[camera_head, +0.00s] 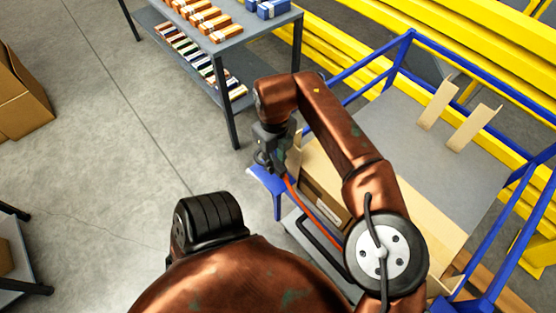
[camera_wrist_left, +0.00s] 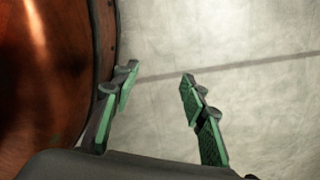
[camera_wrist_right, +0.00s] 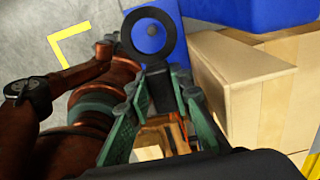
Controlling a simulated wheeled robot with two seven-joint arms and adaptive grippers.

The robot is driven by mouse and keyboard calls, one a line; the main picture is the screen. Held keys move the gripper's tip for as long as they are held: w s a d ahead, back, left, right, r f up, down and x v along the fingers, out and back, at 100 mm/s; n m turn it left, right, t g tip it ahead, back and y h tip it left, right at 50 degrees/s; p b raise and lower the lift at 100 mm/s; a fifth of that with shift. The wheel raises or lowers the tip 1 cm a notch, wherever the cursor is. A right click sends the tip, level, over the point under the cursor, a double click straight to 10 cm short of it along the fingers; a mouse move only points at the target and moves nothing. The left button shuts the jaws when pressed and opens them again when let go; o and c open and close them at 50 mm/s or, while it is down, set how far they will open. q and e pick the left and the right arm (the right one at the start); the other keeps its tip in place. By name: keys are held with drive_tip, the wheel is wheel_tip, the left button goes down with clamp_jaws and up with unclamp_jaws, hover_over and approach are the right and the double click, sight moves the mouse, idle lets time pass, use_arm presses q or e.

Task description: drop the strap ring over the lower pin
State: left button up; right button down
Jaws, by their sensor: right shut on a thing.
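The strap ring (camera_wrist_right: 153,61), a dark round ring with a flat tab, is held in my right gripper (camera_wrist_right: 158,85). In the right wrist view the fingers are shut on its tab. A blue plate (camera_wrist_right: 138,16) lies behind the ring, and a small dark round spot, perhaps the lower pin (camera_wrist_right: 152,30), shows through its opening. I cannot tell the height between them. In the head view my right gripper (camera_head: 268,148) is above the blue bracket (camera_head: 272,182), and a red-orange strap (camera_head: 315,209) runs down from there. My left gripper (camera_wrist_left: 160,75) is open and empty over floor.
A blue-railed cart (camera_head: 402,48) carries cardboard pieces (camera_head: 437,104) and a carton (camera_head: 325,197). A grey shelf table (camera_head: 232,38) with small boxes stands at the back. Yellow rails (camera_head: 450,30) run behind the cart. Floor at left is mostly clear, with a cardboard box (camera_head: 20,100) at its edge.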

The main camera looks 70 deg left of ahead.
sight(276, 180)
drive_tip(key=shift+f+b, duration=0.65)
drive_tip(key=shift+f, duration=0.35)
use_arm(q)
drive_tip(key=shift+w+d+r, duration=0.1)
drive_tip(key=shift+w+r, duration=0.15)
drive_tip(key=shift+w, duration=0.5)
drive_tip(key=shift+w+d+r, duration=0.1)
drive_tip(key=shift+w+r, duration=0.15)
drive_tip(key=shift+w, duration=0.55)
drive_tip(key=shift+w+d+r, duration=0.1)
drive_tip(key=shift+w+r, duration=0.15)
drive_tip(key=shift+w, duration=0.5)
use_arm(e)
drive_tip(key=shift+f, duration=0.3)
use_arm(q)
drive_tip(key=shift+a+f+b, duration=0.1)
drive_tip(key=shift+b, duration=0.2)
use_arm(e)
drive_tip(key=shift+f, duration=0.1)
drive_tip(key=shift+f+b, duration=0.4)
drive_tip(key=shift+f, duration=0.15)
use_arm(q)
drive_tip(key=shift+s+a+f+b, duration=0.1)
drive_tip(key=shift+s+f+b, duration=0.5)
drive_tip(key=shift+f, duration=0.25)
drive_tip(key=shift+s+a+f+b, duration=0.1)
drive_tip(key=shift+s+f+b, duration=0.3)
drive_tip(key=shift+f+b, duration=0.35)
use_arm(e)
drive_tip(key=shift+f, duration=1.75)
